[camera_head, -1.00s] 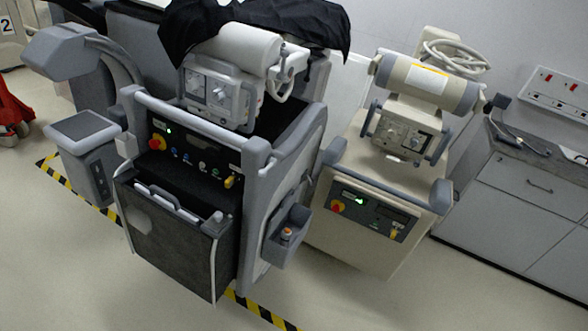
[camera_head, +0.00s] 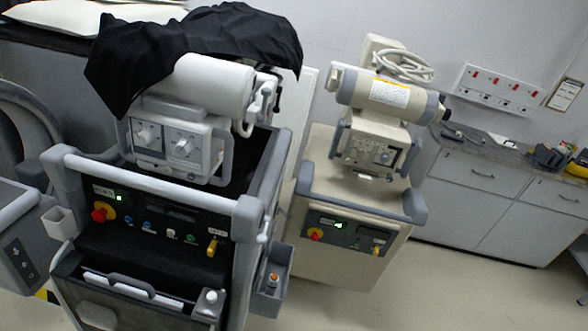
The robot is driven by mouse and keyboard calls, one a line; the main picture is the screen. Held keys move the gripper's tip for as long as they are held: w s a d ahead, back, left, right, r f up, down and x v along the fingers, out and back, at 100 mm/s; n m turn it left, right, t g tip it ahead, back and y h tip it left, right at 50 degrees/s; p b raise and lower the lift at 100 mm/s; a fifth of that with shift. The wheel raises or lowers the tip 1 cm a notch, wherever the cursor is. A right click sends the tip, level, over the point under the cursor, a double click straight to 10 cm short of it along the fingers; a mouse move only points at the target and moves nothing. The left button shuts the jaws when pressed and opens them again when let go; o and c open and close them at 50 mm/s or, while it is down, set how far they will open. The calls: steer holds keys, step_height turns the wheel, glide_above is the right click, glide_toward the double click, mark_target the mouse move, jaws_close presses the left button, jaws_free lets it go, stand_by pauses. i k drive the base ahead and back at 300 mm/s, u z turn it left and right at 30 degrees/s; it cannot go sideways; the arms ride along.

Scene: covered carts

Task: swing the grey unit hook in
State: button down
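The grey unit (camera_head: 240,222) is the cart at the left, with a grey frame, a pale front handle and a dark control panel (camera_head: 150,215). A white cylindrical head (camera_head: 205,85) with a two-knob box (camera_head: 165,140) sits on top. A curved white piece (camera_head: 244,122) hangs at the head's right end; I cannot tell whether it is the hook. A small pale holder (camera_head: 58,223) sticks out at the unit's left front. A black cover (camera_head: 190,45) lies bunched over the back of the head. My gripper is not in view.
A beige cart (camera_head: 350,255) stands close to the right of the grey unit, with a narrow gap. A grey side bin (camera_head: 270,297) juts from the grey unit. Grey cabinets (camera_head: 480,200) line the right wall. Floor (camera_head: 450,290) is clear at the lower right.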

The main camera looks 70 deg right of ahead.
mark_target(285, 214)
steer(key=z, duration=0.45)
steer(key=i, duration=1.05)
steer(key=z, duration=1.05)
steer(key=i, duration=0.45)
steer(key=z, duration=0.25)
steer(key=k, duration=0.9)
steer(key=z, duration=0.15)
steer(key=i, duration=0.85)
steer(key=u, duration=0.05)
